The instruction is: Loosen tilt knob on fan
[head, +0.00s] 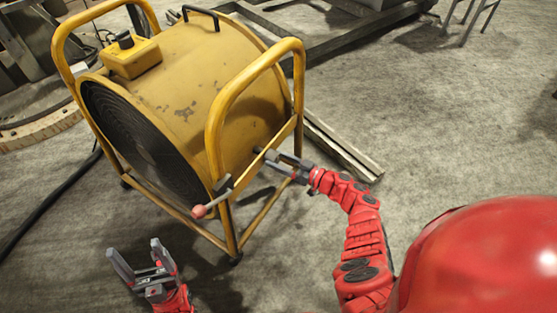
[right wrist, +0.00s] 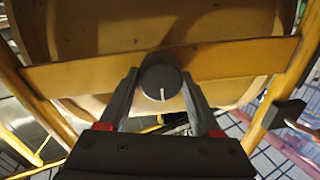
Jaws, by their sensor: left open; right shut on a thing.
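The yellow drum fan (head: 205,90) stands on the floor in its tubular frame. The tilt knob (right wrist: 161,82) is dark and round, with a white line on its face pointing down in the right wrist view. It sits at the yellow crossbar (right wrist: 90,74) on the fan's side. My right gripper (head: 283,160) is shut on the knob, one finger on each side of it. In the head view the fingers partly hide the knob. My left gripper (head: 142,266) is open and empty, low in front of the fan and apart from it.
A lever with a pinkish ball end (head: 199,211) sticks out at the frame's near corner, between my grippers. A black cable (head: 50,203) lies on the floor at left. Metal beams (head: 342,150) lie behind my right gripper. Floor at right is mostly clear.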

